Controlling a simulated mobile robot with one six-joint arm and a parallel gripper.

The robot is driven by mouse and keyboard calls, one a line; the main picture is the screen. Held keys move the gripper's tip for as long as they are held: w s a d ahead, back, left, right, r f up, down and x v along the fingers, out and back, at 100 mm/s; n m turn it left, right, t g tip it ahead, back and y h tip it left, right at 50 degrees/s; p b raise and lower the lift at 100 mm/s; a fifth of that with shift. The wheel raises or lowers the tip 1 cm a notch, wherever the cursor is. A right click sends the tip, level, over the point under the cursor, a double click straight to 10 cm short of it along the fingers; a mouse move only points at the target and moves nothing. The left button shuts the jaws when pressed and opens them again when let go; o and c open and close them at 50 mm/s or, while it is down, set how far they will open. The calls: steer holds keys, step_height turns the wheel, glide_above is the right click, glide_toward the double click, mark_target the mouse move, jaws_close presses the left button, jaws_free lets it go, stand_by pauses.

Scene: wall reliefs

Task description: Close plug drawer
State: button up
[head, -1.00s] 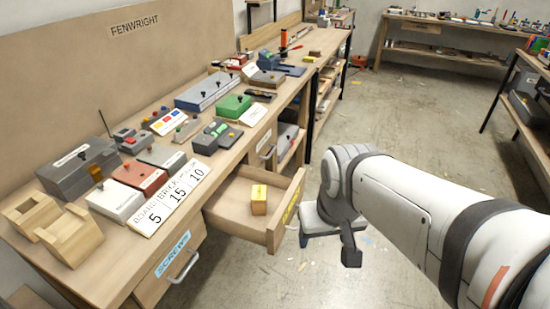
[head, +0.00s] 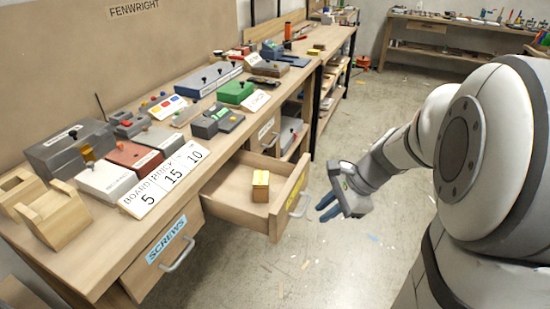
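The plug drawer (head: 236,205) is pulled out from the workbench, with its front panel (head: 290,201) facing right. A yellow label and a handle (head: 300,204) show on that front. A small wooden block with a yellow top (head: 260,186) sits inside the drawer. My gripper (head: 331,205) is just to the right of the drawer front, apart from it, with blue fingers pointing left. The fingers look spread apart with nothing between them.
The workbench (head: 110,262) carries several boxes, switches and a number card (head: 172,178). A drawer labelled SCREWS (head: 165,250) is to the left of the open drawer and is closed. The floor (head: 350,270) to the right is clear apart from small scraps.

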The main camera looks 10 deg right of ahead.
steer(key=w+d+f+m+b, duration=0.1)
steer(key=w+d+f+m, duration=0.1)
steer(key=w+d+f+m+t+y, duration=0.1)
steer(key=w+f+m, duration=0.1)
steer(key=m, duration=0.1)
steer(key=w+d+f+m+t+y+b, duration=0.1)
steer(key=w+d+m, duration=0.1)
steer(key=shift+d+f+m+b, duration=0.35)
steer(key=shift+f+m, duration=0.05)
jaws_close()
steer(key=b, duration=0.3)
glide_toward(288, 214)
steer(key=f, duration=0.1)
steer(key=a+f, duration=0.1)
steer(key=f, duration=0.1)
steer(key=w+a+f, duration=0.1)
steer(key=shift+a+f, duration=0.15)
steer(key=shift+f, duration=0.15)
steer(key=shift+w+a, duration=0.4)
steer(key=shift+a, duration=0.25)
steer(key=shift+r, duration=0.1)
